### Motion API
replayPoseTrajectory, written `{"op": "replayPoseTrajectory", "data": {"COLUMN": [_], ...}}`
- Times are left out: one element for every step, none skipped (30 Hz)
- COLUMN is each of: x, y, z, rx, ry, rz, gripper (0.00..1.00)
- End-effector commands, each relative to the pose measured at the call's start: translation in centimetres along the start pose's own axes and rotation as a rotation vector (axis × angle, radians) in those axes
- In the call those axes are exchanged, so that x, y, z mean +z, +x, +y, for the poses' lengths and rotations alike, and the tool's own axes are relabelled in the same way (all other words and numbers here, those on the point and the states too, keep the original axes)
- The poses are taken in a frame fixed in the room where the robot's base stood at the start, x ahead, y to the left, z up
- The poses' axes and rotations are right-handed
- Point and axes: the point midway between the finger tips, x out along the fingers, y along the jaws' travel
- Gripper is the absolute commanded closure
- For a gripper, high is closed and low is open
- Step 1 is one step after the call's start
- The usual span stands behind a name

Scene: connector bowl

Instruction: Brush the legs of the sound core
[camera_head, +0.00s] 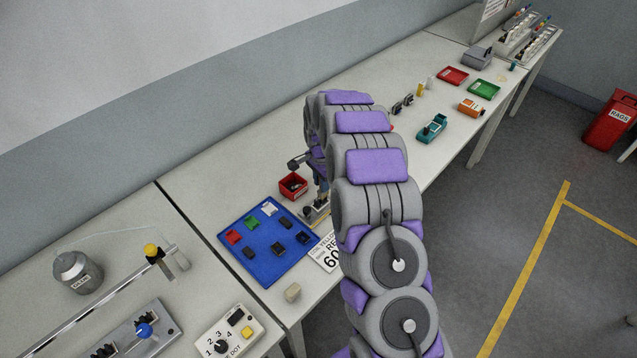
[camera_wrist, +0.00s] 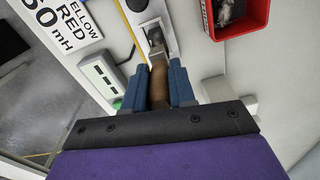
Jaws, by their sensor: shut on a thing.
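My gripper (camera_wrist: 160,92) has blue fingers closed on a brown, rounded handle (camera_wrist: 159,88), likely the brush. The handle points at a small grey metal fixture (camera_wrist: 140,6) on a pale base. The far end of the handle meets a metallic part there; bristles, if any, are too small to tell. In the head view the fixture (camera_head: 314,213) stands at the right edge of the blue mat (camera_head: 232,238), below my gripper, which my arm partly hides. I cannot make out the sound core or its legs; small dark pieces (camera_head: 278,249) lie on the mat.
A red bin (camera_head: 293,187) with grey contents stands just behind the fixture; it also shows in the wrist view (camera_wrist: 240,30). A sign (camera_head: 326,254) and a white-and-green box (camera_wrist: 101,78) lie close by. Teal and orange devices stand farther right.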

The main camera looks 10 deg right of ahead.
Motion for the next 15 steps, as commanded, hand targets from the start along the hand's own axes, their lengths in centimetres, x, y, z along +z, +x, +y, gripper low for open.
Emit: {"op": "replayPoseTrajectory", "data": {"x": [0.0,0.0,0.0,0.0,0.0,0.0,0.0,0.0,0.0,0.0,0.0,0.0,0.0,0.0,0.0], "y": [0.0,0.0,0.0,0.0,0.0,0.0,-0.1,-0.1,-0.1,-0.2,-0.3,-0.5,-0.7,-1.0,-1.3], "z": [0.0,0.0,0.0,0.0,0.0,0.0,0.0,0.0,0.0,0.0,0.0,0.0,0.0,0.0,0.0], "rx": [0.0,0.0,0.0,0.0,0.0,0.0,0.0,0.0,0.0,0.0,-0.001,-0.001,-0.001,-0.001,-0.001], "ry": [0.0,0.0,0.0,0.0,0.0,0.0,0.0,0.0,0.0,0.0,0.0,0.0,0.0,0.0,0.0], "rz": [0.0,0.0,0.001,0.001,0.001,0.001,0.001,0.001,0.001,0.001,0.001,0.001,0.001,0.001,0.001], "gripper": [1.0,1.0,1.0,1.0,1.0,1.0,1.0,1.0,1.0,1.0,1.0,1.0,1.0,1.0,1.0]}}
